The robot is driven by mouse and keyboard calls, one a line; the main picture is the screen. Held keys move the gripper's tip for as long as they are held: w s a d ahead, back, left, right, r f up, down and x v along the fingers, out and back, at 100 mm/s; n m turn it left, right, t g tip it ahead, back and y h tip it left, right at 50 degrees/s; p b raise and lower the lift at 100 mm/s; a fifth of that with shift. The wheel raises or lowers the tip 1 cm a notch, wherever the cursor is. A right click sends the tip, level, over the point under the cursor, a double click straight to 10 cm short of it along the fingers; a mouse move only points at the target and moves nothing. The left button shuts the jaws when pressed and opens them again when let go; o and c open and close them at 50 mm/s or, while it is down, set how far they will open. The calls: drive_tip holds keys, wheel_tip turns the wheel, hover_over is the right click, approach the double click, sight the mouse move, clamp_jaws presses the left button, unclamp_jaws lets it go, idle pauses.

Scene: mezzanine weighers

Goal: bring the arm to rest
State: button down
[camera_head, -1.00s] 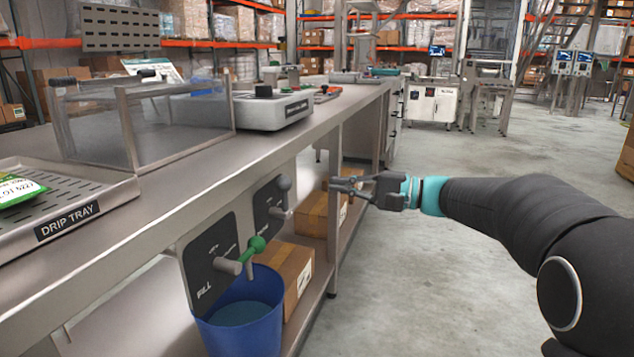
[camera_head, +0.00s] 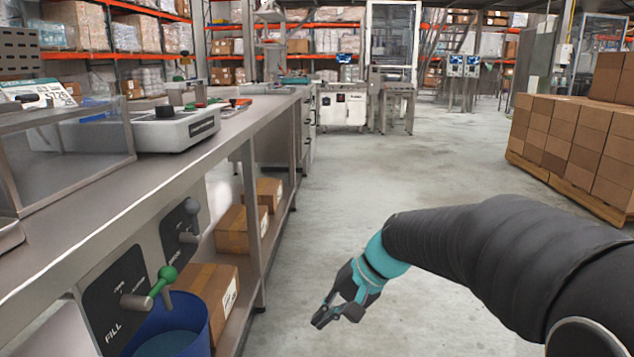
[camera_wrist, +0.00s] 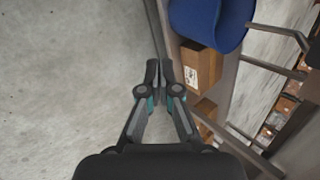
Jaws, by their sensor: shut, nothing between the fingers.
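My gripper (camera_head: 338,309) hangs over the open concrete floor to the right of the steel bench, pointing down and to the left in the head view. Its fingers are together and hold nothing. In the wrist view the gripper (camera_wrist: 159,68) is also shut and empty, with the floor and the bench's lower shelf beyond it. My dark sleeved arm comes in from the right edge.
The steel bench (camera_head: 215,153) runs along the left. Cartons (camera_head: 234,229) sit on the lower shelf. Stacked boxes on a pallet (camera_head: 570,137) stand at right. Floor between is clear.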

drive_tip(key=s+d+r+n+t+h+p, duration=0.1)
drive_tip(key=s+d+r+t+h+p, duration=0.1)
drive_tip(key=s+d, duration=0.5)
drive_tip(key=s+d+r+n+t+h+p, duration=0.1)
drive_tip(key=s+d+r+t+h+p, duration=0.2)
drive_tip(key=s, duration=0.8)
drive_tip(key=d+r+h, duration=0.2)
drive_tip(key=d, duration=0.2)
drive_tip(key=shift+s+d+r+n, duration=0.15)
drive_tip(key=shift+s+d+n, duration=0.1)
drive_tip(key=shift+d+n, duration=0.15)
drive_tip(key=shift+a, duration=0.1)
